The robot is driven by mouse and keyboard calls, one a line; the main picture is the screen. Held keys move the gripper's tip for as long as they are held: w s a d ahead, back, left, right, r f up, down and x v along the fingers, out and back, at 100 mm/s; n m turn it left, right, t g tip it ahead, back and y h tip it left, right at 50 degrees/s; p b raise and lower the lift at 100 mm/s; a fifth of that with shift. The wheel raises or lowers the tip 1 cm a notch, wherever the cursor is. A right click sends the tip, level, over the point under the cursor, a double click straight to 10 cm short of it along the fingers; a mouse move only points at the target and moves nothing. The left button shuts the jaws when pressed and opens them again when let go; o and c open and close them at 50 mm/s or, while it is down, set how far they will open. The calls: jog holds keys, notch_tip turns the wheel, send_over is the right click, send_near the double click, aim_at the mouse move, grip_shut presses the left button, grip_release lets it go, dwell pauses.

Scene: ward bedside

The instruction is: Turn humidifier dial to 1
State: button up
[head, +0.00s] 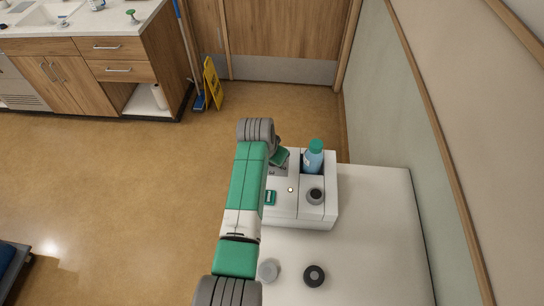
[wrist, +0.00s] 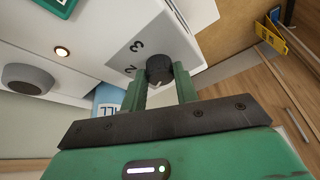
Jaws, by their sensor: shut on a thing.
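The humidifier is a white box (head: 312,212) on a white bedside surface in the head view; its white face (wrist: 125,40) fills the upper part of the wrist view. The dark round dial (wrist: 159,66) sits on a panel marked 3 and 2; any other numbers and the pointer are hidden or unclear. My gripper (wrist: 163,82) has its two green fingers closed on opposite sides of the dial. In the head view my gripper (head: 279,157) is at the far left of the box, and the dial is hidden there.
A blue bottle with a green cap (head: 314,157) stands in the box, near a grey round part (head: 315,195) and a small lit lamp (head: 291,189). Two round items (head: 314,275) (head: 269,270) lie in front. A wall is on the right; open floor is left.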

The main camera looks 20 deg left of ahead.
dwell(0.3)
jog(key=o, duration=1)
jog(key=shift+c, duration=0.2)
jog(key=p+v, duration=0.1)
jog(key=v, duration=0.6)
jog(key=shift+r, duration=0.4)
jog(key=shift+s, duration=0.15)
